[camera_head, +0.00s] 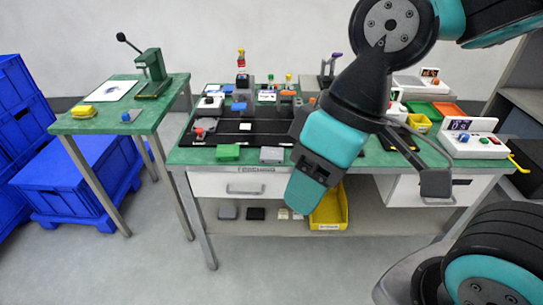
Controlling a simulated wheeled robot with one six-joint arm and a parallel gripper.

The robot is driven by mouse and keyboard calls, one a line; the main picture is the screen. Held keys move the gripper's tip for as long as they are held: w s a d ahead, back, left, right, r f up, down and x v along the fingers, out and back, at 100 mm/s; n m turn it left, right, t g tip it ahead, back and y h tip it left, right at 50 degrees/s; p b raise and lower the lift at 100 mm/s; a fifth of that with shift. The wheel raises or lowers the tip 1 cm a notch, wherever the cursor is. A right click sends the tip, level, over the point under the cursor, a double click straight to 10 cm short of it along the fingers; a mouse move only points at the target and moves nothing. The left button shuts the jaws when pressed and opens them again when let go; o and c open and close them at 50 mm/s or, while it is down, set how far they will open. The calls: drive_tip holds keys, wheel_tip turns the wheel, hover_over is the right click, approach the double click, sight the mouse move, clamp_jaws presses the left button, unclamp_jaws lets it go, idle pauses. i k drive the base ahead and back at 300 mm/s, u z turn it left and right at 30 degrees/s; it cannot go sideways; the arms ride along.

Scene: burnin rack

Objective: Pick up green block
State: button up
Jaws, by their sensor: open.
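A green block (228,152) lies on the front left part of the green-topped workbench, close to its front edge. A grey block (272,155) lies just right of it. My gripper (376,200) is in the camera view, in front of the bench, with two finger parts spread wide apart. It is open and holds nothing that I can see. It is to the right of the green block and apart from it. My arm hides part of the bench's middle and right.
The workbench (183,157) carries a black board (262,133) with several small devices. A shelf below holds a yellow bin (329,209). A side table (97,125) with a green press (152,72) stands left, beside blue crates (75,180). The floor between the tables is clear.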

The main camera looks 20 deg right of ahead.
sight(224, 153)
drive_tip(key=k, duration=0.65)
drive_tip(key=z, duration=0.25)
drive_tip(key=i, duration=1.6)
drive_tip(key=u, duration=0.7)
